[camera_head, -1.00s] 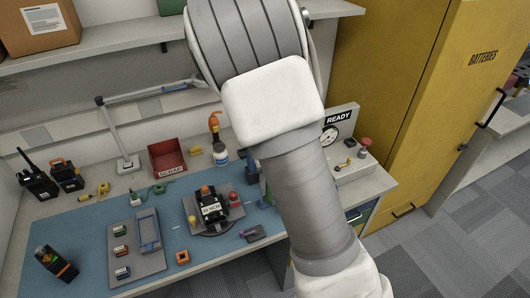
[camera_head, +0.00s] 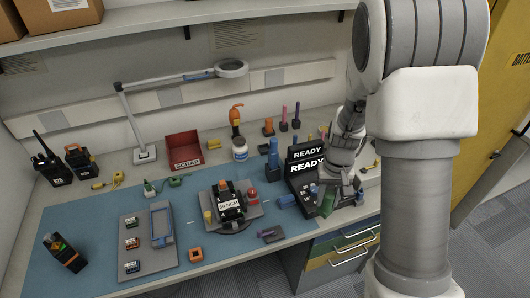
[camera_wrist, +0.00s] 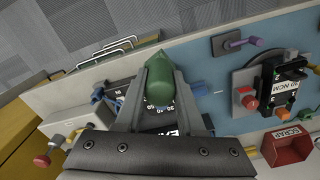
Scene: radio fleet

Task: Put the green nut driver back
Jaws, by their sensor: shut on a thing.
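The green nut driver (camera_wrist: 160,82) is between the two fingers of my gripper (camera_wrist: 160,75) in the wrist view, its rounded green end toward the camera. My gripper (camera_head: 333,196) is shut on it. In the head view the green nut driver (camera_head: 327,204) shows low at the gripper, over the right end of the bench beside the black READY unit (camera_head: 307,154). Its lower end and any contact with what is below are hidden.
A blue tool (camera_head: 273,156) stands upright left of the READY unit. Several coloured tools stand behind, including a purple one (camera_head: 284,116). A fixture labelled 20 NCM (camera_head: 230,207) sits on the blue mat (camera_head: 95,225). A red SCRAP bin (camera_head: 184,148) is at the back.

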